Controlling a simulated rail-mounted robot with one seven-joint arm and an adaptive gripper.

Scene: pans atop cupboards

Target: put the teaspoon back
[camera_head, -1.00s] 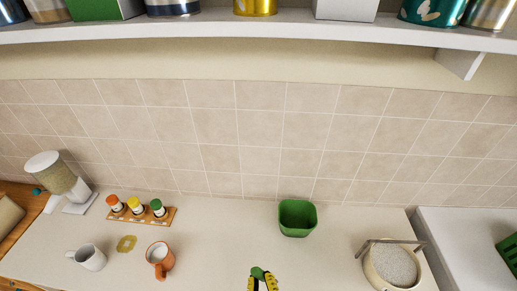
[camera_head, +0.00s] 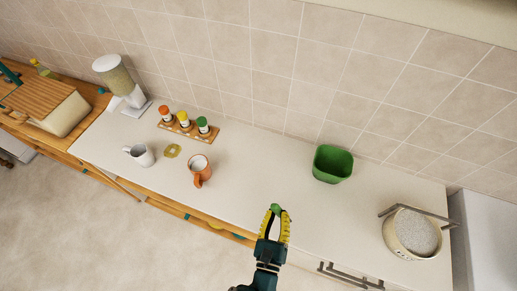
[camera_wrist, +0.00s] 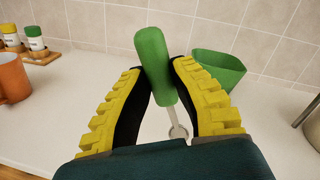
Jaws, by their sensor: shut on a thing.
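My gripper (camera_head: 276,222) is over the front part of the white counter, shut on the teaspoon. The teaspoon's green handle (camera_wrist: 153,60) stands up between the yellow-padded fingers in the wrist view. Its thin metal part (camera_wrist: 175,120) shows below the handle, between the fingers. In the head view only the green end (camera_head: 277,208) of the teaspoon shows at the fingertips. A green open container (camera_head: 333,163) stands on the counter beyond my gripper and to its right. It also shows in the wrist view (camera_wrist: 217,72), behind the right finger. I cannot see inside it fully.
An orange mug (camera_head: 200,172), a white mug (camera_head: 141,154) and a yellowish flat piece (camera_head: 172,150) are left. A spice rack (camera_head: 187,126) and a dispenser (camera_head: 120,80) stand behind them. A pot (camera_head: 412,233) is at right. Counter between the orange mug and the green container is clear.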

